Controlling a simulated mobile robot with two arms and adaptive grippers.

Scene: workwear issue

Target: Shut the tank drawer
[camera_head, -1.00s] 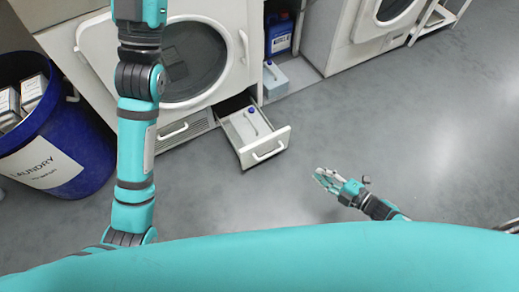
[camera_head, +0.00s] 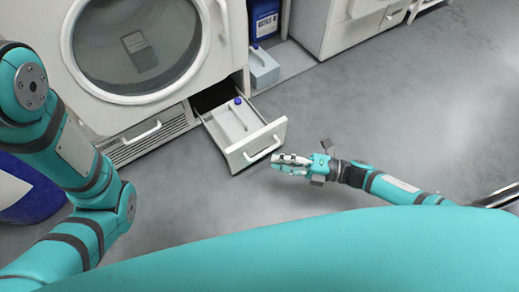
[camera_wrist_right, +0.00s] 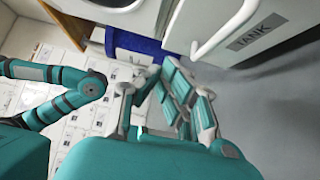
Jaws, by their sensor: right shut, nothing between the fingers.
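The tank drawer (camera_head: 258,146) is pulled out of the bottom of the front-loading machine, with a pale tank (camera_head: 232,122) with a blue cap inside. In the right wrist view the drawer front (camera_wrist_right: 275,25) carries a TANK label and a white bar handle (camera_wrist_right: 226,30). My right gripper (camera_head: 284,161) is shut and empty. It is just in front of the drawer's right end, close to the handle; I cannot tell whether it touches. My left gripper is out of view; only my left arm links show.
The machine (camera_head: 215,75) with its round door stands behind the drawer. A blue laundry bin (camera_head: 30,202) is at the left edge. A blue jug (camera_head: 264,18) and a pale container (camera_head: 262,68) stand right of the machine. The floor to the right is clear.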

